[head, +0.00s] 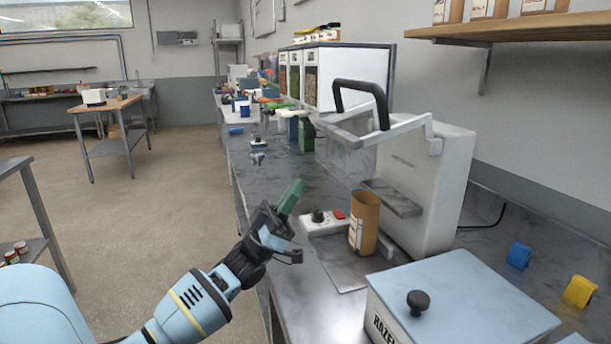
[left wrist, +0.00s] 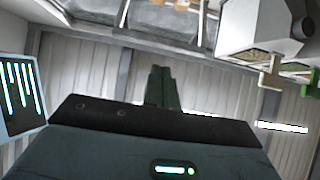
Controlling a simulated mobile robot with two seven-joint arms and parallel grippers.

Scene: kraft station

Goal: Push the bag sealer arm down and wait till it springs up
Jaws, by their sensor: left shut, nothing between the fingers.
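The bag sealer (head: 425,185) is a white machine on the metal counter, right of centre in the head view. Its arm (head: 405,130) has white bars and a black loop handle (head: 362,90), and stands raised. A brown kraft bag (head: 364,222) stands upright in front of the sealer. My left gripper (head: 294,190) has its green fingers shut and empty, left of the bag and below the handle, apart from both. In the left wrist view the shut fingers (left wrist: 163,88) point towards the ceiling. My right gripper is not in view.
A white control box (head: 325,222) with a black knob and red switch lies beside the bag. A blue-topped box (head: 455,295) with a black knob stands in front. Blue (head: 519,255) and yellow (head: 579,291) clips lie at right. A wooden shelf (head: 520,27) hangs above.

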